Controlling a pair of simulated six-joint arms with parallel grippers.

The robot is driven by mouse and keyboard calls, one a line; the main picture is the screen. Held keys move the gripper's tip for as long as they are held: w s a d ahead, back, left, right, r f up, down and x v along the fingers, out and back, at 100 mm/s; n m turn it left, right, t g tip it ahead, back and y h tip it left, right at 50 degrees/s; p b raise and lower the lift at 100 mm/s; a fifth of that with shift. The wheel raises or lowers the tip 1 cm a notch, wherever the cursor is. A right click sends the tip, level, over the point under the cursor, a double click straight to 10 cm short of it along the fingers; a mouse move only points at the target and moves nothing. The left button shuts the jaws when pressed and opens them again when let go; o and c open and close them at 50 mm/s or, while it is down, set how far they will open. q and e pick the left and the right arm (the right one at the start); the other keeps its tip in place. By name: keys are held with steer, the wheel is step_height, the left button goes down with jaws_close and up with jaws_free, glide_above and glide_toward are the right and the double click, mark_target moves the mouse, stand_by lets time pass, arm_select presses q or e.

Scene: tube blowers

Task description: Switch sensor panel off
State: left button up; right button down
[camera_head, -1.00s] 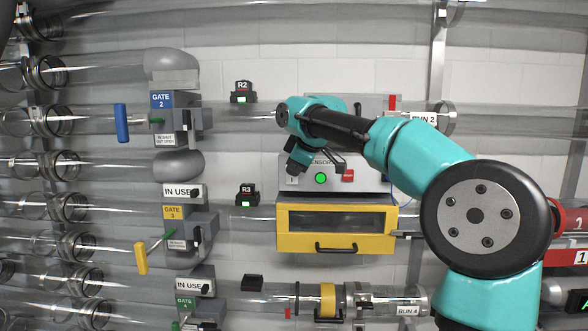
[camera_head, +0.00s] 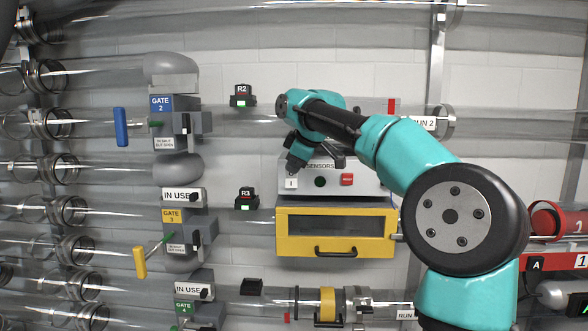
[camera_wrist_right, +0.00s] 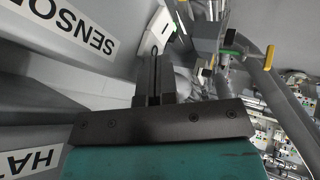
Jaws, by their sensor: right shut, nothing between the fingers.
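The sensor panel (camera_head: 375,182) is a grey box labelled SENSORS, mounted above a yellow-framed drawer. Its front has a white button marked I (camera_head: 291,183), a dark green lamp (camera_head: 320,181) that looks unlit, and a red button (camera_head: 347,179). My right gripper (camera_head: 296,165) is just above the white I button at the panel's left; I cannot tell whether it touches the panel. In the right wrist view its fingers (camera_wrist_right: 153,80) are shut with nothing between them. The SENSORS label (camera_wrist_right: 88,28) shows at upper left there. My left gripper is not in view.
The yellow drawer (camera_head: 285,244) with a black handle sits directly below the panel. Clear tubes run across the wall. Gate 2 (camera_head: 162,120) and gate 3 (camera_head: 172,225) stand to the left. A red cylinder (camera_head: 547,222) is at far right.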

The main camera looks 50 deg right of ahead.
stand_by(0.4)
steer(key=a+v, duration=0.1)
steer(key=v, duration=1.1)
steer(key=shift+a, duration=0.3)
steer(key=shift+f, duration=0.15)
